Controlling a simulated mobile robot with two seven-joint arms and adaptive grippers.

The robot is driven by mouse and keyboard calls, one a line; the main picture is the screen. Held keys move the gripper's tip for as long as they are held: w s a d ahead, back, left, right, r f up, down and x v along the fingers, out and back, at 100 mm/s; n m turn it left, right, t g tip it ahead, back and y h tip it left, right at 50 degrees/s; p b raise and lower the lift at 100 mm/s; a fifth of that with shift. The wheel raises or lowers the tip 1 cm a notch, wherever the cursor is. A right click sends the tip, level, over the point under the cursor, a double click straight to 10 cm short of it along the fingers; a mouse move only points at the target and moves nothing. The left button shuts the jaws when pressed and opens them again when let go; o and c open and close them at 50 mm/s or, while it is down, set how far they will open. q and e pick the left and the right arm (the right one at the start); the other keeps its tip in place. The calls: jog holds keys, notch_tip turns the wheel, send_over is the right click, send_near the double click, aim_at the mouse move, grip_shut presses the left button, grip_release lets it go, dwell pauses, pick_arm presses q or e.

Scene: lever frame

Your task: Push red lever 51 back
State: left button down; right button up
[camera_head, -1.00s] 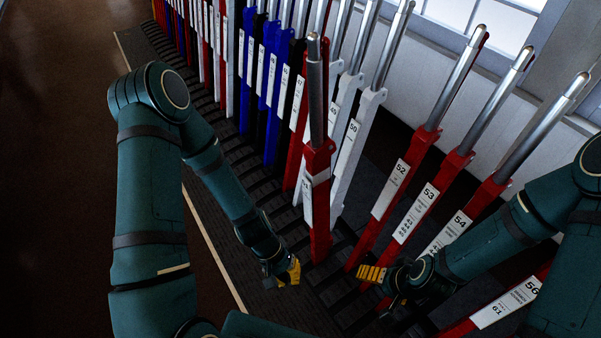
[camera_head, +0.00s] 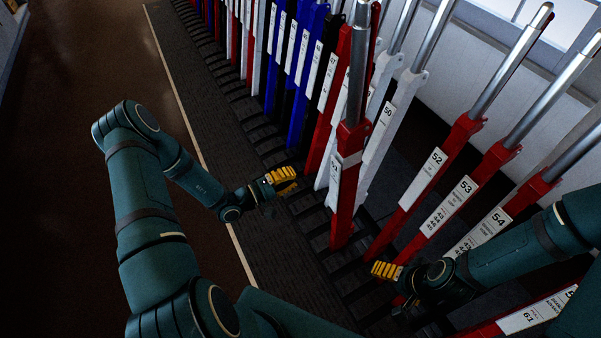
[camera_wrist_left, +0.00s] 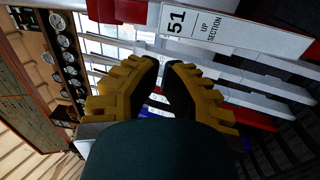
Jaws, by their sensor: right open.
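Red lever 51 (camera_head: 348,172) stands upright in the middle of the head view, pulled out of the row, with a steel handle on top and a white label. In the left wrist view its label plate (camera_wrist_left: 215,27) reads "51 UP SECTION". My left gripper (camera_head: 284,180) is left of the lever and apart from it. In the left wrist view its yellow-padded fingers (camera_wrist_left: 165,72) are spread with a small gap and nothing between them. My right gripper (camera_head: 378,270) is open and empty, low to the right of lever 51's foot.
White lever 50 (camera_head: 385,130) stands close behind lever 51. Red levers 52 (camera_head: 425,180), 53 (camera_head: 455,205) and 54 (camera_head: 490,230) lean to the right. A row of blue, red and white levers runs to the back left. The brown floor (camera_head: 80,60) at left is clear.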

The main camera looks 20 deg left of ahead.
aim_at(333, 158)
pick_arm(q)
jog(key=b+x, duration=0.1)
jog(key=x, duration=1.1)
jog(key=shift+w+d, duration=0.1)
pick_arm(e)
jog(key=shift+w+f, duration=0.2)
jog(key=shift+f, duration=0.65)
